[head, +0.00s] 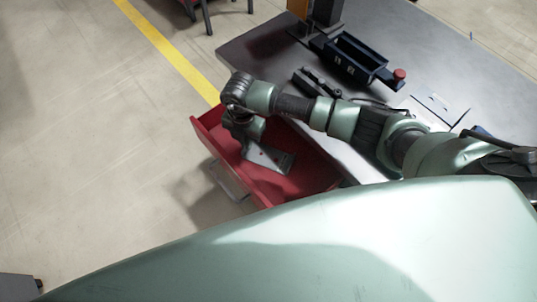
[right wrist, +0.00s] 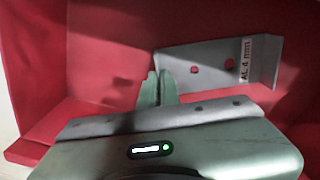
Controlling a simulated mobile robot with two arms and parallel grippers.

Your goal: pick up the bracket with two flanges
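A grey metal bracket (right wrist: 205,65) lies in the red bin. Its flat plate has round holes, a bent flange at the right and a label reading "AL 4 mm". In the head view the grey bracket (head: 268,158) shows beside my right wrist. A light grey strip with holes (right wrist: 215,105) lies nearer; I cannot tell if it belongs to the same bracket. My right gripper (right wrist: 159,75) points down into the bin, its two fingers close together at the plate's left end. Whether they grip an edge is unclear. My left gripper is not in view.
The red bin's walls (head: 205,138) surround my right gripper closely. A dark table (head: 250,45) stands behind, with a black tray fixture (head: 355,60) and a red knob (head: 399,74).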

